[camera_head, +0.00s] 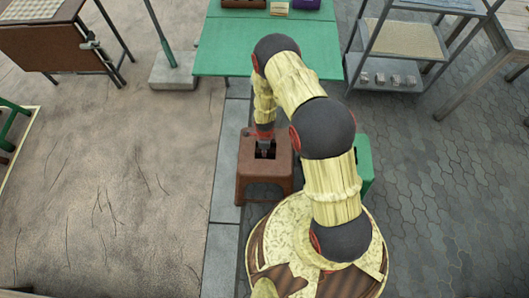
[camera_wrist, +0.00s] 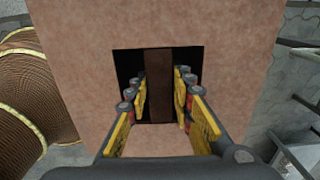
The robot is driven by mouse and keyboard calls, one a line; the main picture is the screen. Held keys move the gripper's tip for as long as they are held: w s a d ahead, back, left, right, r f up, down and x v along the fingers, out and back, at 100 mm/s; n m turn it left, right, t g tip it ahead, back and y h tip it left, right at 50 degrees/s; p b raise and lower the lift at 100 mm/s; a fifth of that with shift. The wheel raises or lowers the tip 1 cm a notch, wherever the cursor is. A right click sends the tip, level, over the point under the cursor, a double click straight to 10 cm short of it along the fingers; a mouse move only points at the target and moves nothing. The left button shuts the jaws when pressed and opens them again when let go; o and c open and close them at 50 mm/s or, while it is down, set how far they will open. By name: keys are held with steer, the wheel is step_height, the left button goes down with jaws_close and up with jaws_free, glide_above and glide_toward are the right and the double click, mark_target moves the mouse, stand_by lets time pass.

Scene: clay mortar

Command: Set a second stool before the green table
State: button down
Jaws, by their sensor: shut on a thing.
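The green table (camera_head: 215,50) stands at the top middle of the head view. A brown stool (camera_head: 262,178) stands upright in front of it, with a dark square opening in its seat. My gripper (camera_head: 265,148) reaches down into that opening. In the wrist view, the fingers of my gripper (camera_wrist: 160,95) sit on both sides of a dark brown bar (camera_wrist: 158,75) across the opening of the stool's seat (camera_wrist: 215,25), shut on it. A green stool-like piece (camera_head: 364,165) shows right of the brown stool, mostly hidden behind my arm.
A metal shelf rack (camera_head: 395,45) with small items stands right of the table. A grey block with a green post (camera_head: 172,72) stands left of it. A brown folding case (camera_head: 60,45) is at the upper left. Bare ground lies left, paving right.

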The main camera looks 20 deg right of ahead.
steer(key=shift+f, duration=0.6)
steer(key=shift+w, duration=0.1)
steer(key=c, duration=1.6)
jaws_free()
steer(key=shift+f, duration=0.1)
steer(key=shift+o, duration=0.2)
